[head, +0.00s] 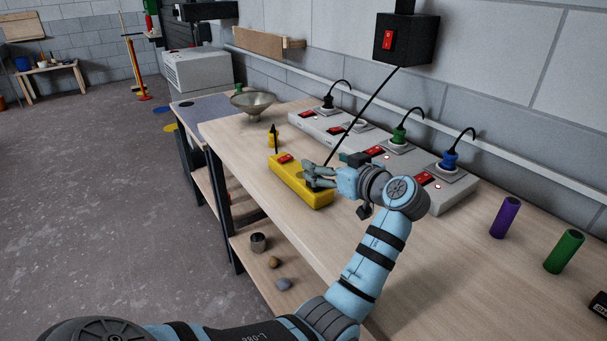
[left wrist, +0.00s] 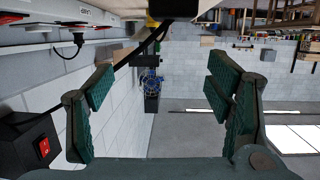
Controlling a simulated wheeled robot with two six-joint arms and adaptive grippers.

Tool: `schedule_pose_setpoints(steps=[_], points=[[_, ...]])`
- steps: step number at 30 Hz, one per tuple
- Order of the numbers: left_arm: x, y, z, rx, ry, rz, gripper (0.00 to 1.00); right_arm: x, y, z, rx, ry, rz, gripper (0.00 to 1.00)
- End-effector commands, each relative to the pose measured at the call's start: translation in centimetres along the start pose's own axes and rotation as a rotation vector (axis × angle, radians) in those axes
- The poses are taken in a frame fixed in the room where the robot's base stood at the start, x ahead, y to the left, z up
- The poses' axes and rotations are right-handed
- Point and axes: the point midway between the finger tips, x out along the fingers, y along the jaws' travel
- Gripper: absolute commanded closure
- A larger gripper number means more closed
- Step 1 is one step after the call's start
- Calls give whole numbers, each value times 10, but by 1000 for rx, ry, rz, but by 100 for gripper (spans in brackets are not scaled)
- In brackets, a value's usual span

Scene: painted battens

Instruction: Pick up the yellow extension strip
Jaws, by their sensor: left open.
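The yellow extension strip (head: 290,181) lies on the wooden workbench near its front edge, with a red switch at its far end. My left gripper (head: 312,174) reaches in from the right over the strip's near half. Its fingers are spread and hide part of the strip's top; I cannot tell whether they touch it. In the left wrist view the two green-padded fingers (left wrist: 165,88) stand wide apart with nothing held between them. A dark shape at the top edge there is too cut off to name. My right gripper is not in view.
A grey strip (head: 447,195) with red switches and several plugs lies along the wall. A black switch box (head: 405,40) hangs above, with a dark line slanting down from it. A metal bowl (head: 253,103) stands at the far end. Purple (head: 505,218) and green (head: 564,252) cylinders stand right.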

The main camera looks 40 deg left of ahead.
Motion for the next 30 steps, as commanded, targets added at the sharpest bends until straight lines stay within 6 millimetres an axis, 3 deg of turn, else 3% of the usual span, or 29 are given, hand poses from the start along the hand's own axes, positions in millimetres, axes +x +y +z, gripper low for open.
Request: schedule_pose_setpoints(steps=[1,2,5,12,24,30], points=[[-24,-2,11,-7,-65,-18,27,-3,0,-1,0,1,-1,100],[-35,-4,18,-10,-97,-32,27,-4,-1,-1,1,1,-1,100],[-45,-10,31,-10,-152,-62,27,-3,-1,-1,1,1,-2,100],[16,-15,42,-7,-154,-66,27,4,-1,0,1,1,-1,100],[83,-16,48,-8,-156,-63,27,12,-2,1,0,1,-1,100],[90,-16,48,-9,-157,-60,27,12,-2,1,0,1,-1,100]])
